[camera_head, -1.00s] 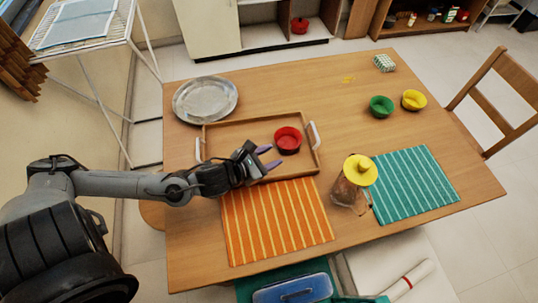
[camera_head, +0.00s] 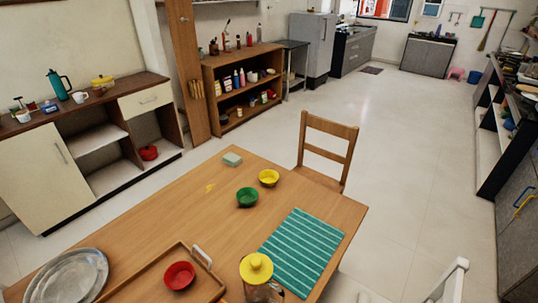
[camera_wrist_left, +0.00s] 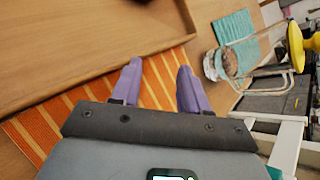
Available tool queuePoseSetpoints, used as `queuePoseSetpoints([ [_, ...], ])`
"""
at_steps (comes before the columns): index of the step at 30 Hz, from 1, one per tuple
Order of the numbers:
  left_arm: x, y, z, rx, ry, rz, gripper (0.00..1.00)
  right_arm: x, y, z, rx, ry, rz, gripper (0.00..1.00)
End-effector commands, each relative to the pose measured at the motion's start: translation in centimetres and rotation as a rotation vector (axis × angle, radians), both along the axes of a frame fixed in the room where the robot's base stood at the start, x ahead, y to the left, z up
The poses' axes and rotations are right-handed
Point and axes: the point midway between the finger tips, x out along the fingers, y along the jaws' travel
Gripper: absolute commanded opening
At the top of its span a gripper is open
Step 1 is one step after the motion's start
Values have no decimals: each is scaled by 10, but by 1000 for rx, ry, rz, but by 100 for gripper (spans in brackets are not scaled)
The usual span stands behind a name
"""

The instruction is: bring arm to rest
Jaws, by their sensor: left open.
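My left gripper (camera_wrist_left: 162,85) shows in the left wrist view with its two purple fingers apart and nothing between them. It is over the orange striped placemat (camera_wrist_left: 155,85), beside the wooden tray (camera_wrist_left: 70,75). My left arm is out of the head view, and my right gripper shows in neither view. The waterpot (camera_head: 262,293) stands near the table's front edge in the head view, partly cut off by the frame, with a yellow top (camera_head: 256,267). In the left wrist view the pot (camera_wrist_left: 219,64) is right of the fingers.
The tray (camera_head: 135,277) holds a red bowl (camera_head: 179,275). A metal plate (camera_head: 68,282) lies left of it. A green bowl (camera_head: 247,197), a yellow bowl (camera_head: 269,178) and a teal placemat (camera_head: 302,248) are on the table (camera_head: 205,215). A chair (camera_head: 327,150) stands behind; open floor lies right.

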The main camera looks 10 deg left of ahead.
Motion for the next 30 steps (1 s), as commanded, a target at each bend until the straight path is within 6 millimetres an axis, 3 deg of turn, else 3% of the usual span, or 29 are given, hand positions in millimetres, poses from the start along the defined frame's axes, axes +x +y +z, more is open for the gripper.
queuePoseSetpoints([
  [6,-34,-19,-7,-557,208,517,44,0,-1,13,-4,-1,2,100],
  [12,-61,-29,-15,-935,345,1011,44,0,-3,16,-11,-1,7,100],
  [19,-88,-29,-23,-1201,391,1545,44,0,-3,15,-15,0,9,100],
  [26,-105,-28,-29,-1383,327,1983,44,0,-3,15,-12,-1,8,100],
  [28,-104,-28,2,-1404,317,2005,44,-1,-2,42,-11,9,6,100],
  [30,-104,-28,20,-1402,318,2002,44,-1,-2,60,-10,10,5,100],
])
